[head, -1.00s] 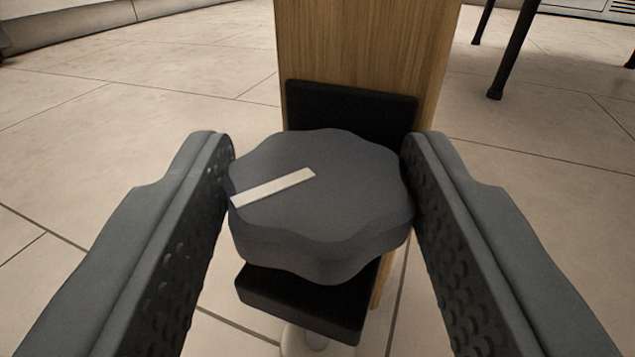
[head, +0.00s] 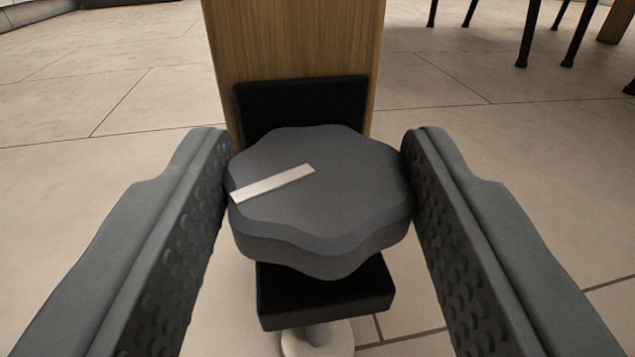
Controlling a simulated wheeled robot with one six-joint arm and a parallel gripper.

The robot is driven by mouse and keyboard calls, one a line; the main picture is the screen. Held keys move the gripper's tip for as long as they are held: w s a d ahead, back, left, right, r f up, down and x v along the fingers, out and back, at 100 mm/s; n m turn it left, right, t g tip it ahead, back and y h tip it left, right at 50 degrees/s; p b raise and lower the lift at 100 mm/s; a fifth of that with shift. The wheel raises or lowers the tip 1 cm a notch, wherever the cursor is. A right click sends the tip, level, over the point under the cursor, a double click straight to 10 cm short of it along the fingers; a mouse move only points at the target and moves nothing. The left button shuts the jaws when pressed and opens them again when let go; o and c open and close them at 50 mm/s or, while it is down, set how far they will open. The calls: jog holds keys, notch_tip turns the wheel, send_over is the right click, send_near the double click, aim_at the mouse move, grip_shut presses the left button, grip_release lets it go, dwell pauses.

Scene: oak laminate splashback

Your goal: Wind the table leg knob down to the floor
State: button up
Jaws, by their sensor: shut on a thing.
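The dark grey lobed knob (head: 330,200) sits in the middle of the view, its top facing me. A pale line on its top runs from the left rim up toward the centre. My gripper (head: 317,165) is shut on the knob, with one studded finger at its left side and the other at its right. Behind it stands the wooden table leg (head: 295,40) with a black bracket plate (head: 305,105). The bracket's lower block (head: 325,292) shows under the knob. Below that is a pale round foot (head: 318,340), partly cut off by the frame's bottom edge; its contact with the floor is hidden.
Thin black furniture legs (head: 528,35) stand at the back right.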

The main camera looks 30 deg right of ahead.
jog(key=shift+w+a+m+g+h, duration=0.1)
jog(key=shift+m+g+h, duration=0.3)
jog(key=shift+m+h, duration=0.3)
jog(key=shift+h, duration=0.4)
jog(key=o, duration=1)
jog(key=v, duration=1.7)
jog(key=shift+a+r, duration=0.2)
jog(key=shift+r, duration=0.1)
